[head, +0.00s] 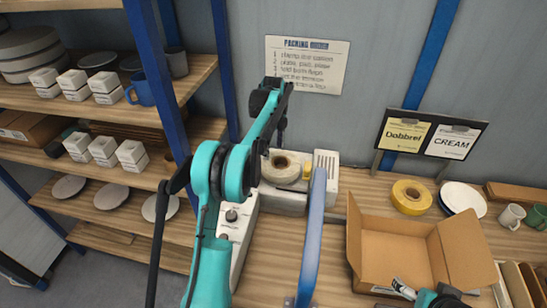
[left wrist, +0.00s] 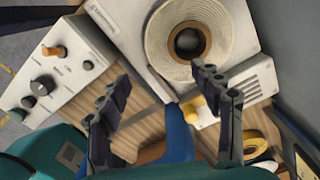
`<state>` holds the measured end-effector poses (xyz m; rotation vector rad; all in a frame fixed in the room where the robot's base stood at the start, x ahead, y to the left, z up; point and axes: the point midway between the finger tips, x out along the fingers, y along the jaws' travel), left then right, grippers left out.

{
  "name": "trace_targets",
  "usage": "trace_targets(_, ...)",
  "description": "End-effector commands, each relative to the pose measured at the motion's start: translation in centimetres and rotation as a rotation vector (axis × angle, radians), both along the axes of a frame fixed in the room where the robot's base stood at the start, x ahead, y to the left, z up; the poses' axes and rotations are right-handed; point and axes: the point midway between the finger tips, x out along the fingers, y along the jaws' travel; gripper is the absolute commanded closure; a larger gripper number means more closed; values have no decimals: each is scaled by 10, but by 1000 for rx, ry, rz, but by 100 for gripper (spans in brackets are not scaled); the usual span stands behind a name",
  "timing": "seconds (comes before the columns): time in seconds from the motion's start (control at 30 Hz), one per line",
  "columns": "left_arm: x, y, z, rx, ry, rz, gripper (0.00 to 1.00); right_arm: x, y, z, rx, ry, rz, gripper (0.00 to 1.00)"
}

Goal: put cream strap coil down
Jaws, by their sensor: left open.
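The cream strap coil (head: 291,166), a thick off-white ring with a brown core, lies flat on the white machine (head: 289,202) beside the wall. It also shows at the top of the left wrist view (left wrist: 156,40). My left gripper (head: 282,132) is open with nothing between its fingers. In the left wrist view its fingers (left wrist: 160,78) stand wide apart below the coil; one tip overlaps the coil's lower edge, and I cannot tell whether it touches. My right gripper (head: 402,289) shows only partly at the bottom, over the open carton; its jaw state is unclear.
A control box with knobs (left wrist: 45,82) adjoins the machine. An open carton (head: 390,245) stands in front. A blue-posted shelf (head: 195,70) rises at left.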

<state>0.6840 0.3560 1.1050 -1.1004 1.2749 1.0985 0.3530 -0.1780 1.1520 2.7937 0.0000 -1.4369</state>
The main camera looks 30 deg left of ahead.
Motion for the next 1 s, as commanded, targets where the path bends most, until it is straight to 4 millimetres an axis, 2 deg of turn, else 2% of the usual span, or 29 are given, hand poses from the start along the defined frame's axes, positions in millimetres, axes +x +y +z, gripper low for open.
trace_targets(0.17, -11, -13, 25, 6, -28, 77, 35, 0, 0, 1, 0, 0, 0, 12)
trace_targets(0.27, -30, -32, 51, 9, -77, 208, 35, 0, 0, 1, 0, 0, 0, 12)
trace_targets(0.4, -74, -67, 87, -7, -171, 458, 35, 0, 0, 1, 0, 0, 0, 12)
trace_targets(0.5, -110, -90, 105, -39, -238, 641, 35, 0, 0, 1, 0, 0, 0, 12)
trace_targets(0.6, -150, -111, 114, -87, -299, 822, 35, 0, 0, 1, 0, 0, 0, 12)
trace_targets(0.77, -217, -140, 111, -198, -384, 1107, 35, 0, 0, 0, 0, 0, 0, 12)
trace_targets(0.9, -271, -160, 92, -323, -434, 1341, 35, 0, 0, 0, 0, 0, 0, 12)
trace_targets(1.0, -299, -169, 74, -409, -451, 1479, 35, 0, 0, 0, 0, 0, 0, 12)
